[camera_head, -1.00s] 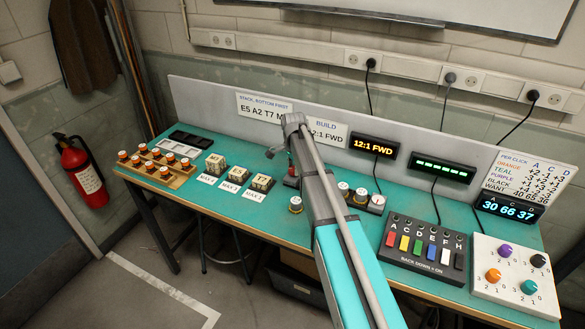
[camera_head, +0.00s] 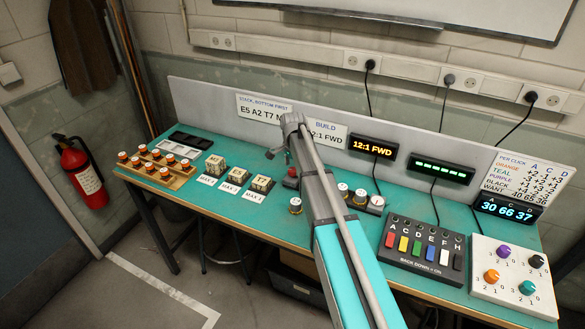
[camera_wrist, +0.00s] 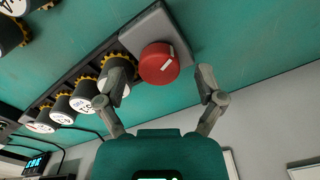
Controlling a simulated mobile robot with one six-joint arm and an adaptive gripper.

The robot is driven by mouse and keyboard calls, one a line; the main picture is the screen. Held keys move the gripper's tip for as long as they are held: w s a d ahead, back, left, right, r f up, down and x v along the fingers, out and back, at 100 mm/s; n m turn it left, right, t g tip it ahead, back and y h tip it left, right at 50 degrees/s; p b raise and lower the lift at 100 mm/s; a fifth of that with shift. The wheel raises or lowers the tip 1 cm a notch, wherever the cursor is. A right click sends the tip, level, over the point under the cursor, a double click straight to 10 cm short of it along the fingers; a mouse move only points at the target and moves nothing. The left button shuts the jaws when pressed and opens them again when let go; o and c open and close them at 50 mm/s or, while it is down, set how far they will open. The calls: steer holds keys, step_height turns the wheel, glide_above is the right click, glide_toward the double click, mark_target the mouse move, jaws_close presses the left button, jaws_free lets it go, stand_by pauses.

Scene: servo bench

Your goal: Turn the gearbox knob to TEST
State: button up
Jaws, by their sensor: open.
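A red round knob (camera_wrist: 159,63) with a white pointer mark on its face sits on a grey plate (camera_wrist: 150,30) in the wrist view. In the head view the red knob (camera_head: 291,172) shows small, just left of my arm. My gripper (camera_wrist: 164,76) is open, with one finger on each side of the red knob and gaps between the fingers and it. In the head view my gripper (camera_head: 284,150) is small and partly merged with the arm. I cannot read any position label around the knob, so its setting is not clear.
Several white-faced gears (camera_wrist: 62,107) stand in a row beside the knob. A display (camera_head: 373,146) reads 12:1 FWD. Labelled blocks (camera_head: 239,175) stand left. A switch box (camera_head: 424,250) and a panel of coloured knobs (camera_head: 516,277) stand right. The back panel (camera_head: 215,98) borders the bench.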

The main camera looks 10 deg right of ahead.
mark_target(293, 169)
step_height(293, 169, up, 13)
steer(key=n+p, duration=1.2)
steer(key=n, duration=0.4)
steer(key=shift+p, duration=0.35)
steer(key=shift+f, duration=0.1)
step_height(293, 169, down, 14)
steer(key=b, duration=1.4)
steer(key=shift+r, duration=0.25)
steer(key=c, duration=1.1)
steer(key=shift+c, duration=0.2)
